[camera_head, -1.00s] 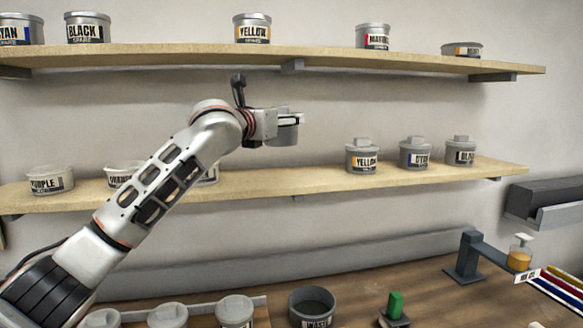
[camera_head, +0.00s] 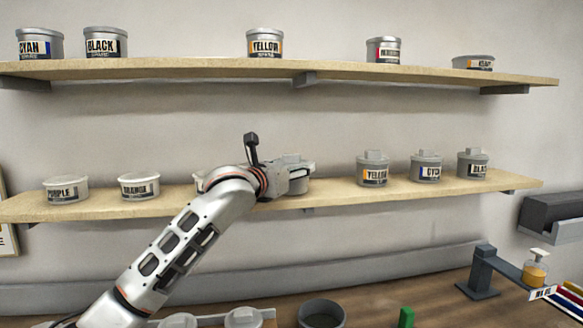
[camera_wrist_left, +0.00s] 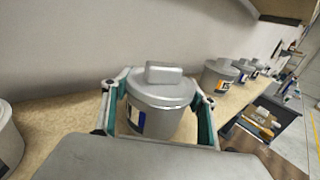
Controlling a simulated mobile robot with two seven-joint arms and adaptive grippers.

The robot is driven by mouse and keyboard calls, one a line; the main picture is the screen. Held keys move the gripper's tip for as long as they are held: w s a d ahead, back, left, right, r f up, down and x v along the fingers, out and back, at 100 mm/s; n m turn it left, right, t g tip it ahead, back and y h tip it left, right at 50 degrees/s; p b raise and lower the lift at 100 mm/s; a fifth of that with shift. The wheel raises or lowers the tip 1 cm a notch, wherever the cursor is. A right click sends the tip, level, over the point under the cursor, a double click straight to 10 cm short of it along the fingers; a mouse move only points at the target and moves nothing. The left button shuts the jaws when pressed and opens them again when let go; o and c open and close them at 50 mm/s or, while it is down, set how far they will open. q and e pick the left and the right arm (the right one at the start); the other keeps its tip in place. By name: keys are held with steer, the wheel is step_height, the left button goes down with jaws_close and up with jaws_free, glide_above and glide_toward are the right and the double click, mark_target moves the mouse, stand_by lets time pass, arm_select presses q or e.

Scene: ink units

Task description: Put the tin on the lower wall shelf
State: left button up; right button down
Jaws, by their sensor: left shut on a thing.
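A grey tin (camera_head: 300,162) with a block-shaped knob on its lid is held in my left gripper (camera_head: 294,180). In the left wrist view the tin (camera_wrist_left: 160,88) is upright between the two green-lined fingers, with part of a blue-and-white label showing. My left gripper is at the lower wall shelf (camera_head: 335,195), between the covered tin near my wrist and the YELLOW tin (camera_head: 373,174). The tin's base is mostly hidden, so I cannot tell whether it touches the shelf. My right gripper is out of view.
The lower shelf also holds PURPLE (camera_head: 66,190) and ORANGE (camera_head: 139,186) tubs at left, and CYAN (camera_head: 426,168) and BLACK (camera_head: 473,165) tins at right. The upper shelf (camera_head: 200,68) with several tins is overhead. Bare shelf lies between the held tin and YELLOW.

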arm_select(q)
steer(key=o, duration=1.5)
steer(key=shift+f, duration=0.1)
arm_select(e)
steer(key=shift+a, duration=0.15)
arm_select(q)
steer(key=shift+s+a, duration=0.2)
steer(key=shift+s, duration=0.05)
steer(key=b+v, duration=0.2)
steer(key=v, duration=0.9)
steer(key=shift+s, duration=0.2)
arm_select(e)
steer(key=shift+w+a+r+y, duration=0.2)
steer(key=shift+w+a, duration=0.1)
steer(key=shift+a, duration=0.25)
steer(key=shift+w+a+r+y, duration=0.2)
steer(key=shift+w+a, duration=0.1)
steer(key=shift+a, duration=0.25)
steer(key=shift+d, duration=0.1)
